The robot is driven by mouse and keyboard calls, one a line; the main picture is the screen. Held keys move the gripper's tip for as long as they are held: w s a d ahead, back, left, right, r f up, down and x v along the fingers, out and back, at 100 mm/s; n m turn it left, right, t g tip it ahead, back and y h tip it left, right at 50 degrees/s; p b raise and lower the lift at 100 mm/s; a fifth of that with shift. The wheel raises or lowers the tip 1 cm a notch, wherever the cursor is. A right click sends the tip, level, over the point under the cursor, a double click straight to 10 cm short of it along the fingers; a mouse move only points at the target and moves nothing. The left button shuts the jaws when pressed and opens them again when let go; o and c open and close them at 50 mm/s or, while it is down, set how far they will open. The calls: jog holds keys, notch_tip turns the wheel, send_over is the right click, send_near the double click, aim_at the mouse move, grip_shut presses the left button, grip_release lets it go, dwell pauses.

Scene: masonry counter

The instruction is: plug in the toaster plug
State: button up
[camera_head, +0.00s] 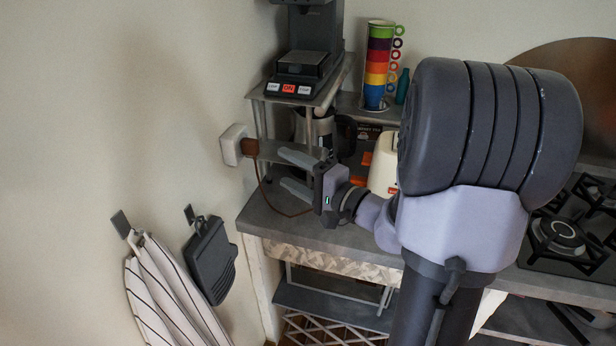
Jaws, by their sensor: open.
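A white wall socket (233,145) sits on the left wall just above the counter. The brown plug (250,147) is at the socket's right face and looks to be touching it; I cannot tell how deep it sits. Its thin brown cord (264,193) hangs down and runs over the counter to behind my gripper. My gripper (283,169) is open, with its two fingers pointing left towards the plug, apart from it and a little to its right. The cream toaster (384,162) stands on the counter, partly hidden behind my arm.
A coffee machine (304,62) stands on a raised shelf (346,68) above the socket area. A stack of coloured cups (377,72) is at the back. A gas hob (560,237) is at the right. A striped towel (168,290) and a dark grey item (210,260) hang on the left wall.

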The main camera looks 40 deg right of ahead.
jog(key=v, duration=0.5)
jog(key=shift+s, duration=0.25)
